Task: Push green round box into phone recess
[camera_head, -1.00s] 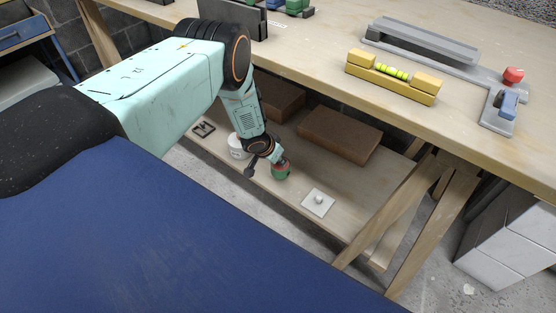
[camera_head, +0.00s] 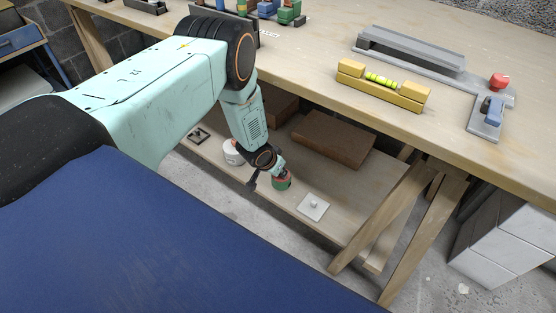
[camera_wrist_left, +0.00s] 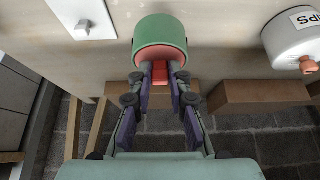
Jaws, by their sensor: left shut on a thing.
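The green round box (camera_head: 282,182) has a red top and sits on the lower shelf (camera_head: 262,196) under the workbench. In the left wrist view the box (camera_wrist_left: 160,30) shows its green side and red end with a red knob. My left gripper (camera_wrist_left: 160,72) is shut on this red knob. In the head view my left gripper (camera_head: 281,172) is on top of the box. Whether the box touches the shelf is hard to tell. I cannot make out a phone recess for certain. My right gripper is not in view.
A white square plate with a knob (camera_head: 313,205) lies just right of the box. A white pot (camera_head: 233,151) stands to its left, and a dark square frame (camera_head: 199,135) lies farther left. Brown blocks (camera_head: 333,139) lie behind. The bench top (camera_head: 300,60) overhangs the shelf.

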